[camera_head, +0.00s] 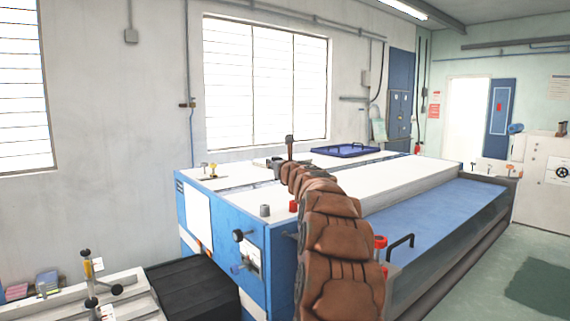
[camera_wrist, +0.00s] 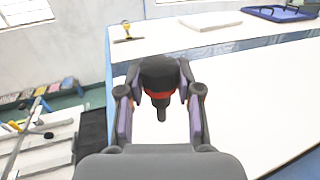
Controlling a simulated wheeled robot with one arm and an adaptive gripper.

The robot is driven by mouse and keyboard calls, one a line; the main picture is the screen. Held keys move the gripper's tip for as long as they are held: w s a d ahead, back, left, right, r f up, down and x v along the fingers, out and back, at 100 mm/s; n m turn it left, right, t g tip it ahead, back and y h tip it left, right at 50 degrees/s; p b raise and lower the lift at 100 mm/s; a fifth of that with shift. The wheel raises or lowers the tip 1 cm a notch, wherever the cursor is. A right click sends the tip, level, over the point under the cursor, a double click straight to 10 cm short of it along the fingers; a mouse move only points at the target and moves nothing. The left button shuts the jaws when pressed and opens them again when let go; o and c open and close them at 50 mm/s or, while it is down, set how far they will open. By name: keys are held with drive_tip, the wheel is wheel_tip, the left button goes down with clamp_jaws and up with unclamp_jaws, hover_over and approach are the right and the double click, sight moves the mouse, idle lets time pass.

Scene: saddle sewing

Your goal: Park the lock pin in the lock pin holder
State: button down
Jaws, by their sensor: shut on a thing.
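The lock pin (camera_wrist: 158,75) is a black knob with a red band and a narrower dark tip in the wrist view. My gripper (camera_wrist: 160,92) is shut on it, with purple-lined fingers on both sides. The pin is held above the white top of the blue machine. I cannot tell surely which fixture is the lock pin holder.
The blue machine (camera_head: 215,222) has a wide white top, mostly clear. A blue tray (camera_head: 346,151) lies at its back. A small yellow-handled tool (camera_head: 213,171) stands at its left. A black bin (camera_head: 190,286) and a bench (camera_head: 128,290) with clamps are at lower left.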

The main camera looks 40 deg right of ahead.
drive_tip(key=shift+w+a+f+n+t+y+p, duration=0.25)
drive_tip(key=shift+a+n+y, duration=0.2)
drive_tip(key=shift+a+y, duration=0.3)
drive_tip(key=shift+w+a+f+n+t+y+p, duration=0.1)
drive_tip(key=shift+a+f+n+t+y+p, duration=0.1)
drive_tip(key=shift+a+f+n+y, duration=0.4)
drive_tip(key=shift+w+a+f+n+t+y+p, duration=0.15)
drive_tip(key=shift+a+n+t+y, duration=0.15)
drive_tip(key=shift+a+y, duration=0.55)
drive_tip(key=shift+r, duration=0.15)
wheel_tip(320, 180, down, 5)
drive_tip(key=b, duration=0.3)
drive_tip(key=shift+p, duration=0.55)
idle(0.6)
drive_tip(key=shift+f+b, duration=1.45)
drive_tip(key=shift+f, duration=0.75)
idle(0.6)
drive_tip(key=c, duration=0.7)
unclamp_jaws()
